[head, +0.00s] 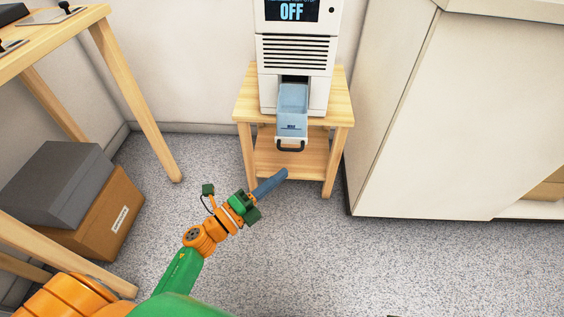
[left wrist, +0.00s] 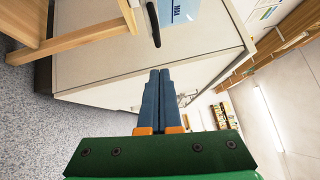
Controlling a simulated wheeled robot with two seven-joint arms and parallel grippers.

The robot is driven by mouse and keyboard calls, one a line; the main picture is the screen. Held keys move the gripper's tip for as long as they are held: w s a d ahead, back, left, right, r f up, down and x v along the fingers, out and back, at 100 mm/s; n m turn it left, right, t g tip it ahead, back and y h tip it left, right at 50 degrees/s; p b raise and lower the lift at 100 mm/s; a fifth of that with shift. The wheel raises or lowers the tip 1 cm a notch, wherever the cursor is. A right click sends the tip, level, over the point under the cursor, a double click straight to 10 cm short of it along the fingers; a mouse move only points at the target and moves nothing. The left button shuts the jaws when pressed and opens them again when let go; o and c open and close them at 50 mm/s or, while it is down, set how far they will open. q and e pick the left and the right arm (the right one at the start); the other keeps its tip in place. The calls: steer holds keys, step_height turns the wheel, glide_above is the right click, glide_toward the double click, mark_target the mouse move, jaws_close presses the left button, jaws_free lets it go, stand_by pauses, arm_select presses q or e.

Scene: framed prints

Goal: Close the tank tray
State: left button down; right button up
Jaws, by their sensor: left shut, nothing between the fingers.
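The tank tray (head: 292,108) is a pale blue-grey open-topped drawer with a dark handle (head: 290,148). It sticks out from the bottom of the white machine (head: 296,55), whose screen reads OFF. My left gripper (head: 285,173) is shut and empty, just below and in front of the handle in the head view, apart from it as far as I can tell. In the left wrist view, the shut fingers (left wrist: 160,75) point towards the tray front (left wrist: 180,12) and its dark handle (left wrist: 153,25) at the top. My right gripper is not in view.
The machine stands on a small wooden table (head: 342,105) with a lower shelf. A white cabinet (head: 450,120) stands at the right. A wooden table (head: 130,85) and stacked boxes (head: 60,185) are at the left. The speckled floor (head: 330,260) in front is clear.

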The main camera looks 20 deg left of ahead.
arm_select(q)
steer(key=shift+w+a+r+b, duration=0.1)
steer(key=shift+w+a+r, duration=0.05)
steer(key=shift+w, duration=0.65)
steer(key=shift+w+a+r+b, duration=0.1)
steer(key=shift+w+b, duration=0.05)
steer(key=shift+w, duration=0.6)
steer(key=shift+w+a+r+b, duration=0.1)
steer(key=shift+w+a+r, duration=0.05)
steer(key=shift+w, duration=0.65)
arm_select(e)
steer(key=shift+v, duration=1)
arm_select(q)
steer(key=shift+w, duration=0.1)
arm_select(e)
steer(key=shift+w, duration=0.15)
